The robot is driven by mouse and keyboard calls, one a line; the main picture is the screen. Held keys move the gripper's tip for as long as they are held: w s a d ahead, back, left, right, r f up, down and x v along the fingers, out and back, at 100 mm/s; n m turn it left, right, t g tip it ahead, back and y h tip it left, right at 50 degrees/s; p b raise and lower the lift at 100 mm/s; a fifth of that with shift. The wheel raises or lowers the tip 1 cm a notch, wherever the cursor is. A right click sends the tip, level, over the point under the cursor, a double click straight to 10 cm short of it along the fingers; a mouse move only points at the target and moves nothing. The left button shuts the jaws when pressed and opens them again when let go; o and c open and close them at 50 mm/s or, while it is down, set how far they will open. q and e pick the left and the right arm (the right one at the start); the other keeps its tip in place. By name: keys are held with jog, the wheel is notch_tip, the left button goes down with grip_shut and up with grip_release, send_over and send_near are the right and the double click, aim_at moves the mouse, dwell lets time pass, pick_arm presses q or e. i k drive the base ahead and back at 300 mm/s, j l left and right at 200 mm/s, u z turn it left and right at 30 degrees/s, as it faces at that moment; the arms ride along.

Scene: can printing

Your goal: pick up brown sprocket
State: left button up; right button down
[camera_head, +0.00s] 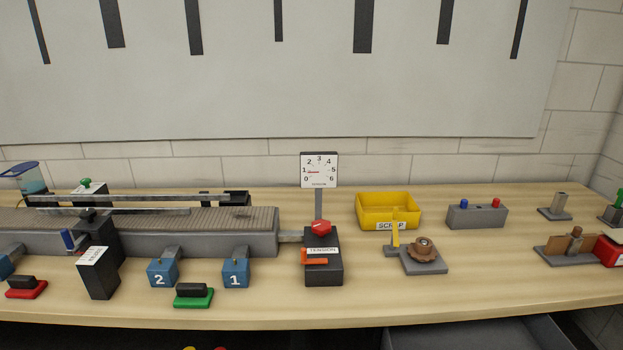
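The brown sprocket (422,250) sits on a small grey base plate (437,264) on the table, right of the tension unit. It lies flat, with a round hub at its middle. A yellow upright piece (395,235) on a grey block stands just left of it. Neither of my grippers shows in the head view.
The black tension unit (323,274) with a red knob and gauge (319,170) stands left. A yellow scrap bin (388,211) and a grey button box (477,215) stand behind. A conveyor (251,232) fills the left. The table front (470,300) is clear.

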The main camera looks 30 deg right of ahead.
aim_at(418, 251)
jog(key=z, duration=1.65)
